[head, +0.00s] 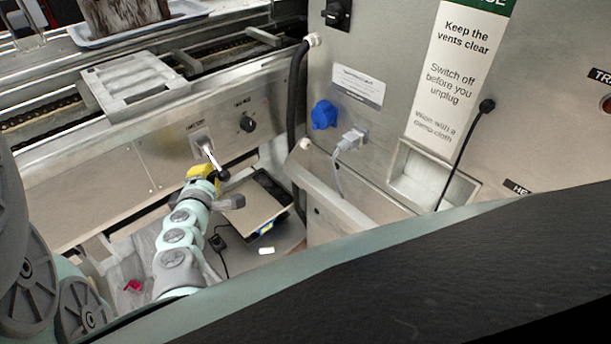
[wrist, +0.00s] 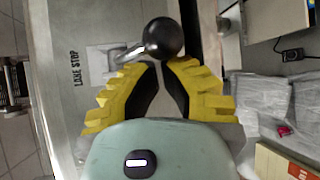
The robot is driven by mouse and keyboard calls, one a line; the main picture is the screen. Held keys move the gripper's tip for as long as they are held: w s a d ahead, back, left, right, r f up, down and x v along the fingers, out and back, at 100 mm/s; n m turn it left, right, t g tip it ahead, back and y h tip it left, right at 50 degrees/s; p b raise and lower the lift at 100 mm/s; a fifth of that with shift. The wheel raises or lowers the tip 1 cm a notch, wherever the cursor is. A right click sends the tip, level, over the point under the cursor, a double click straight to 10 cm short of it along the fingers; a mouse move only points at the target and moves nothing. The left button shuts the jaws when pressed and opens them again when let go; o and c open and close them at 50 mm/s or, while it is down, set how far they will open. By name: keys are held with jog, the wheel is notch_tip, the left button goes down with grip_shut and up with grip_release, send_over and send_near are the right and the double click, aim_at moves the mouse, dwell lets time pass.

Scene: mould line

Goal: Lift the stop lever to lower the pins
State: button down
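The stop lever is a metal rod with a black ball knob (wrist: 164,38). In the head view the lever (head: 211,155) sticks out of a light plate on the machine's front panel and slants down to the right. The "LANE STOP" label shows beside its plate in the wrist view. My gripper (head: 207,170) has yellow fingers with black inner pads. In the wrist view my gripper (wrist: 160,64) has its fingertips drawn close together just short of the knob. The knob is not between the fingers. I cannot tell whether they touch it. No pins can be made out.
A black rotary knob (head: 248,124) sits on the panel right of the lever. A grey cabinet (head: 385,60) with a blue socket (head: 323,115) and a plugged cable stands to the right. A flat device (head: 255,205) lies below. A conveyor with a grey mould frame (head: 132,82) runs above.

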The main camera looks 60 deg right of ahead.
jog(key=shift+r, duration=0.1)
jog(key=shift+r+p, duration=0.2)
jog(key=shift+p, duration=0.9)
